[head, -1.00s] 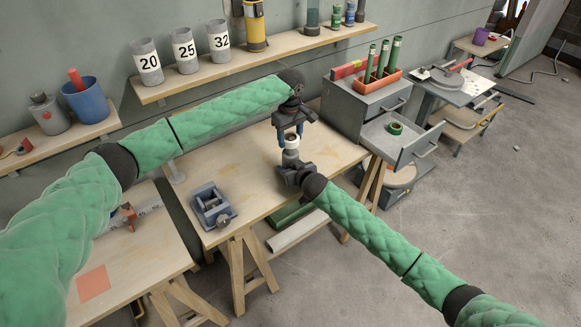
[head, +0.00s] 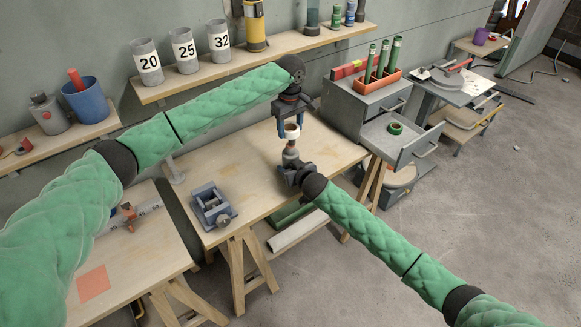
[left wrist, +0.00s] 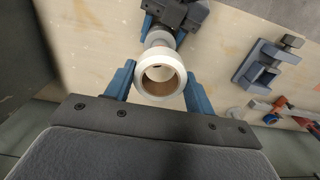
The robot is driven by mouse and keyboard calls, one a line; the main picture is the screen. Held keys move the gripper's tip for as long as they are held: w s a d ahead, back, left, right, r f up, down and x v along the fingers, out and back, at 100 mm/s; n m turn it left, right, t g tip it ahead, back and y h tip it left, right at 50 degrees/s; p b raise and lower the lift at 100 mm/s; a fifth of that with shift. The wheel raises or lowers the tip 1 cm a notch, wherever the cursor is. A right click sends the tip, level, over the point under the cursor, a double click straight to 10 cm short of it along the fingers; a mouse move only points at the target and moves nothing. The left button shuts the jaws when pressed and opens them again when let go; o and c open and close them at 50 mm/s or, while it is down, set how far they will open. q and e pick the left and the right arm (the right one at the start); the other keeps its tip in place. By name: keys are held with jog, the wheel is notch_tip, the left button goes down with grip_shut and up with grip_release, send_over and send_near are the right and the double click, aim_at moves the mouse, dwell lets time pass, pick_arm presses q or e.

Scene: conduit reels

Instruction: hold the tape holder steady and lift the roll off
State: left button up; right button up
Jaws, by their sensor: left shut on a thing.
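The white tape roll (head: 292,132) is between the blue fingers of my left gripper (head: 291,129). My left gripper is shut on it from above. In the left wrist view the roll (left wrist: 160,75) is a white ring with a brown inner core. The grey tape holder (head: 290,157) stands below the roll, with a brownish part showing between them. My right gripper (head: 291,174) is low at the holder, its fingers around the base. Whether they press on it is too small to tell. The holder's lower part is largely hidden by the gripper.
A grey vise-like clamp (head: 212,206) sits on the wooden bench (head: 250,180), left of the holder. A shelf (head: 240,60) with numbered cups runs along the wall behind. A grey cabinet with an open drawer (head: 402,141) stands to the right. The bench between clamp and holder is clear.

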pick_arm(q)
jog(key=shift+r, duration=1)
pick_arm(e)
jog(key=o, duration=1.2)
jog(key=v, duration=1.2)
